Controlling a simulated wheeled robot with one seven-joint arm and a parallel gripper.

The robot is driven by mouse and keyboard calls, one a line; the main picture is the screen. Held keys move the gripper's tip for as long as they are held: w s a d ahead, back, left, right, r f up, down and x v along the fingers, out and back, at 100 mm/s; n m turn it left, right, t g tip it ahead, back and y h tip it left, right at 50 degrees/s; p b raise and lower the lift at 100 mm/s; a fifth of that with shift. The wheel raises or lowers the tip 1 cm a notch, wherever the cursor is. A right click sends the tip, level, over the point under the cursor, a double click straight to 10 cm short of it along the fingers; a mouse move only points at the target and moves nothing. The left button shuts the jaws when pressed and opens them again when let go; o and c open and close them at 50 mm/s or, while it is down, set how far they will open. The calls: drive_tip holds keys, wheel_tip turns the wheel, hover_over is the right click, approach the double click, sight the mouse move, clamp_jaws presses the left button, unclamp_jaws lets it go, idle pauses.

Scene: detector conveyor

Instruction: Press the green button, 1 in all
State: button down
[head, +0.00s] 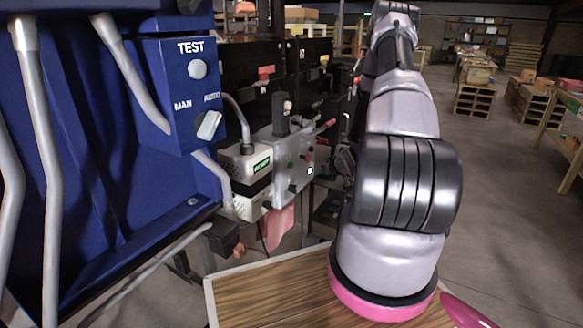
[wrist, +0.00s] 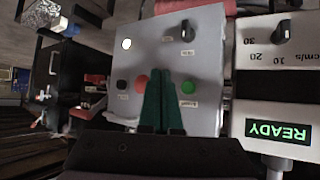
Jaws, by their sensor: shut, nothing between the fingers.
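The green button (wrist: 188,87) is a small round button on a grey control panel (wrist: 205,60), seen upside down in the wrist view. The panel also shows in the head view (head: 280,188), left of my arm. My gripper (wrist: 163,78) is shut and empty, its two dark green fingers side by side. In the wrist view the fingertips appear between the green button and a red button (wrist: 141,82), just left of the green one. I cannot tell how far the fingertips are from the panel. In the head view my gripper is not clearly visible.
The panel also bears a black button (wrist: 122,85), a white round lamp (wrist: 127,44) and a black knob (wrist: 187,30). A white box with a READY display (wrist: 278,131) stands beside it. A blue machine (head: 185,90) with grey pipes is at left in the head view.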

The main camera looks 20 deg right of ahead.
drive_tip(key=w+a, duration=0.5)
drive_tip(key=w, duration=0.2)
drive_tip(key=shift+a, duration=0.15)
idle(2.1)
drive_tip(key=shift+w+a, duration=0.25)
drive_tip(key=shift+w, duration=0.05)
drive_tip(key=shift+w+a, duration=0.35)
drive_tip(key=shift+w, duration=0.05)
idle(0.8)
drive_tip(key=shift+s+d, duration=0.55)
drive_tip(key=shift+s, duration=0.15)
drive_tip(key=shift+s+d, duration=0.8)
drive_tip(key=shift+s, duration=0.2)
drive_tip(key=shift+s+d, duration=0.75)
drive_tip(key=shift+s, duration=0.25)
